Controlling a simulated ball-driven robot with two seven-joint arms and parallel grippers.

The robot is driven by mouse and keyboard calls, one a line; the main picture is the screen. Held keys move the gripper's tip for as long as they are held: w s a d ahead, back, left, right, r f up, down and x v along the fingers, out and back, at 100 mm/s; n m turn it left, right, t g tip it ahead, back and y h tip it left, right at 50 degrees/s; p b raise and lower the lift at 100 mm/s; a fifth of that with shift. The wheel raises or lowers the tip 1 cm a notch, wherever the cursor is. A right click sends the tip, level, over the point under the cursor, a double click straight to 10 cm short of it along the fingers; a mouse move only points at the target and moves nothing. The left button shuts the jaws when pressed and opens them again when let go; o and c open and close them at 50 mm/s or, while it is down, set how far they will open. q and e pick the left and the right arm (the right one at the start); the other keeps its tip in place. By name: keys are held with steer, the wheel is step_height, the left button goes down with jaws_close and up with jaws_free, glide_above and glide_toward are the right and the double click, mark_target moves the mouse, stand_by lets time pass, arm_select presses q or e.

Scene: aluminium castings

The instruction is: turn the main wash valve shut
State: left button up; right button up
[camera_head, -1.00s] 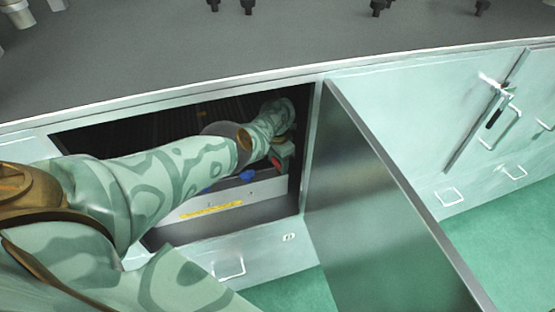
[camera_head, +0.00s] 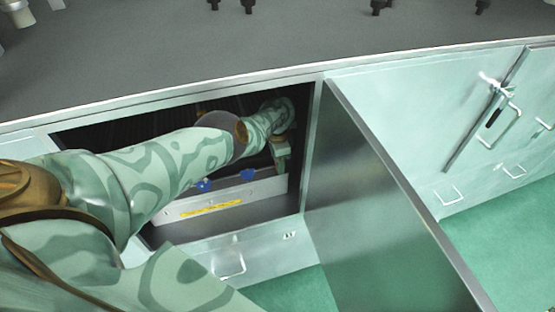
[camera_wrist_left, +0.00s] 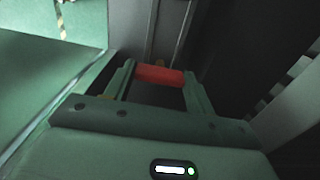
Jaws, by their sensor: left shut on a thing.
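My left arm reaches into the open cabinet under the counter. My left gripper (camera_head: 281,158) is at the cabinet's right inner side, and its fingers also show in the left wrist view (camera_wrist_left: 160,76). It is shut on a red valve handle (camera_wrist_left: 160,74), which lies crosswise between the two fingertips. The valve body behind the handle is mostly hidden, and in the head view I cannot make out the handle behind my gripper. My right gripper is in neither view.
Two blue knobs (camera_head: 247,176) sit above a pale panel with a yellow label (camera_head: 210,208) in the cabinet. The open door (camera_head: 385,210) stands close to the right of my gripper. The grey countertop (camera_head: 290,45) is above the opening.

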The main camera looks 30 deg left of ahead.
arm_select(q)
steer(key=shift+w+r, duration=0.1)
steer(key=o, duration=1)
